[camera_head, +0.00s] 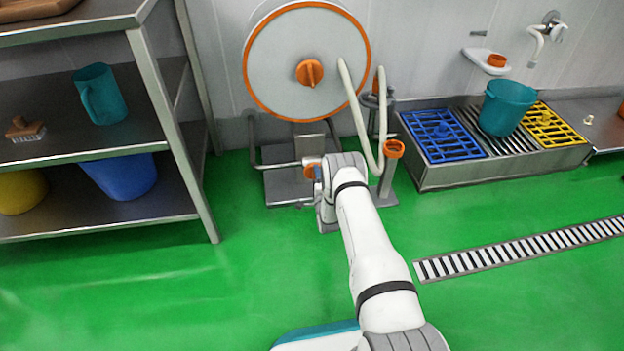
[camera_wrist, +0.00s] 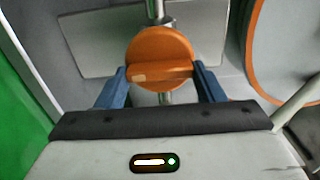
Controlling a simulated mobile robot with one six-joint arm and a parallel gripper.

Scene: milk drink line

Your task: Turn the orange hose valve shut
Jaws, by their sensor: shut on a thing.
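The orange hose valve (camera_wrist: 160,47) is a round knob with a raised grip bar and a small pale mark at the bar's left end. It sits on a metal pipe, below the hose reel. In the wrist view the bar lies roughly across the pipe. My gripper (camera_wrist: 160,76) is shut on the valve, with one blue finger at each end of the bar. In the head view only a small part of the valve (camera_head: 309,171) shows left of my gripper (camera_head: 318,179); my wrist hides the rest.
The hose reel (camera_head: 283,55) with an orange rim hangs above, its pale hose (camera_head: 358,110) looping down to the right. A metal shelf (camera_head: 160,110) stands left. A trough (camera_head: 450,176) with blue and yellow grates is right.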

